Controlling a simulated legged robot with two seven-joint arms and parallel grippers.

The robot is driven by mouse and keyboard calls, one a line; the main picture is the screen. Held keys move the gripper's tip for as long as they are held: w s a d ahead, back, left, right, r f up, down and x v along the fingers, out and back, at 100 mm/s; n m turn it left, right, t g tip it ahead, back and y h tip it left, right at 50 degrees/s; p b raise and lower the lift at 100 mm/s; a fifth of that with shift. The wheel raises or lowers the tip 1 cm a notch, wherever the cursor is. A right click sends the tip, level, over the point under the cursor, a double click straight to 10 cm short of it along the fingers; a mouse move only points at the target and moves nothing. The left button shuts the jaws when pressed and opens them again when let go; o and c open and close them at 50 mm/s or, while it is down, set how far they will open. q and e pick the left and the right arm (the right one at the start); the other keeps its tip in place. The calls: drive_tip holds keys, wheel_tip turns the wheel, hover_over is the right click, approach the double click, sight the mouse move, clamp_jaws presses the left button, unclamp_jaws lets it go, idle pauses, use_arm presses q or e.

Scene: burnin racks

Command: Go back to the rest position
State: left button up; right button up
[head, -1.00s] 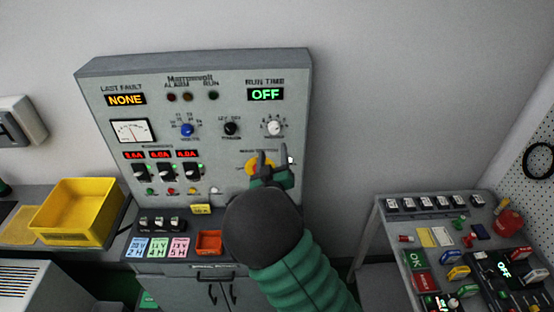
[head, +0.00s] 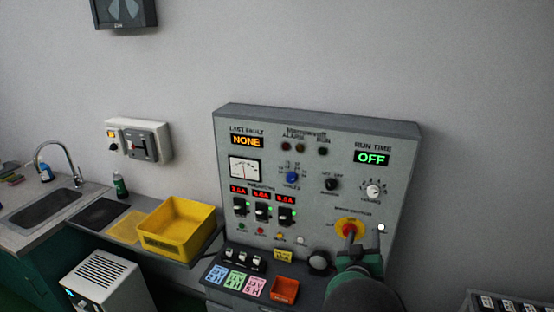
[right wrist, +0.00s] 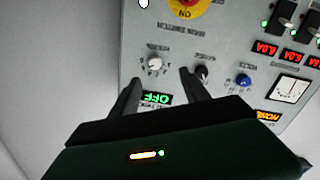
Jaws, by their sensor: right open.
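My right gripper (head: 363,240) is low at the right of the head view, in front of the grey control panel (head: 320,122). It is open, and nothing shows between its fingers. In the head view its tips overlap the lower edge of the red and yellow rotary switch (head: 350,227); I cannot tell whether they touch it. In the right wrist view, the open fingers (right wrist: 160,81) point at the panel face, with the switch (right wrist: 187,6) at the top edge, beyond the tips. The run time display (head: 371,158) reads OFF and the last fault display (head: 247,141) reads NONE. My left gripper is not in view.
A yellow bin (head: 176,231) stands on the counter left of the panel. An orange tray (head: 285,290) and colored cards (head: 236,280) lie on the ledge below it. A sink (head: 45,207) is far left. A second bench (head: 480,294) shows at bottom right.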

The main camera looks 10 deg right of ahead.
drive_tip(key=s+a+f+g+y+b, duration=0.2)
drive_tip(key=s+a+f+g+y, duration=0.15)
drive_tip(key=a+f, duration=0.3)
drive_tip(key=s+a+f+g+y+b, duration=0.25)
drive_tip(key=s+a+f, duration=0.25)
drive_tip(key=f, duration=0.3)
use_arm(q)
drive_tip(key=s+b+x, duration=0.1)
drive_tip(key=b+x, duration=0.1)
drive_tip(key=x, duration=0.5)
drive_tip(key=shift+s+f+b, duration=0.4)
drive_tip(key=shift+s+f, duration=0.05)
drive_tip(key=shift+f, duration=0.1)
use_arm(e)
drive_tip(key=s+a+f+n+g+y, duration=0.1)
drive_tip(key=s+a+f+g, duration=0.2)
drive_tip(key=s, duration=0.6)
drive_tip(key=s+a+f+g+y, duration=0.2)
drive_tip(key=s+a+f+g, duration=0.1)
drive_tip(key=s, duration=0.7)
drive_tip(key=shift+s+a+f+n+y, duration=0.2)
drive_tip(key=shift+s+f+n+y, duration=0.1)
drive_tip(key=shift+f+n, duration=0.1)
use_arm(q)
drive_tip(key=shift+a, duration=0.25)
use_arm(e)
drive_tip(key=shift+a, duration=0.25)
